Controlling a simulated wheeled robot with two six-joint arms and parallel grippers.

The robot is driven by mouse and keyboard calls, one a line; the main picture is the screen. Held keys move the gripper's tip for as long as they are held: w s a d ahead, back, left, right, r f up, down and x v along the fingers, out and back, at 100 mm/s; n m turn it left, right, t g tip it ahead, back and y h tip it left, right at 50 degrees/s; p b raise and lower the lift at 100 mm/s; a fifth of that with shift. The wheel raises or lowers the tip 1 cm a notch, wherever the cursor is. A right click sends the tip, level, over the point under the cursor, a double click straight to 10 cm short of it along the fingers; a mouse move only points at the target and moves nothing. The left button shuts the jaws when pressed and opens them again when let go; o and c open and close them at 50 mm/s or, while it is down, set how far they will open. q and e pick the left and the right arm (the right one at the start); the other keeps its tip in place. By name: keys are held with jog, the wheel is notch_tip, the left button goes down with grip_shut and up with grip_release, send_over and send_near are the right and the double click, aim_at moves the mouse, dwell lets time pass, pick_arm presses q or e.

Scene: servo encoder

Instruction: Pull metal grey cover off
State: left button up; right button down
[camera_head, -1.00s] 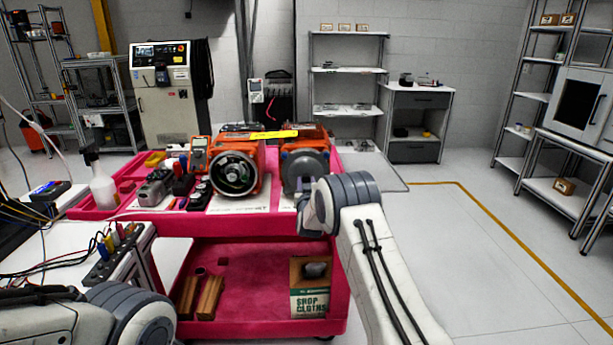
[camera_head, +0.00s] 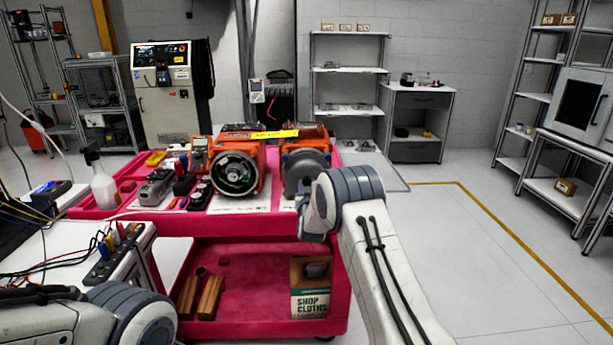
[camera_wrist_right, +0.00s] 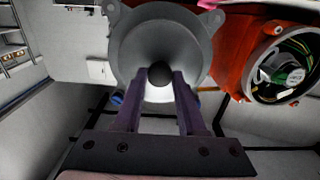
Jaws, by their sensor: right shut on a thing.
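The metal grey cover (camera_head: 304,170) is a round, flared disc on the front of the right-hand orange motor (camera_head: 289,141), partly hidden by my right arm. In the right wrist view the cover (camera_wrist_right: 125,50) fills the upper middle, with lugs on its rim and a dark round spot at its centre. My right gripper (camera_wrist_right: 160,77) has its two fingers at that centre and is shut on the cover's middle part. Whether the cover is apart from the motor cannot be told. My left arm shows at the lower left, but its gripper is out of view.
A second orange motor (camera_head: 236,172) with an open front and visible wiring stands beside it on the pink cart (camera_head: 260,223). Tools and a spray bottle (camera_head: 101,183) are at the cart's left. A shop cloths box (camera_head: 310,287) is on the lower shelf. Floor at right is free.

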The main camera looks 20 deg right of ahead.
jog(key=shift+s+a+r, duration=0.1)
jog(key=shift+s+a, duration=0.05)
jog(key=shift+s, duration=0.35)
jog(key=v, duration=0.6)
jog(key=shift+b, duration=0.45)
jog(key=shift+r, duration=0.1)
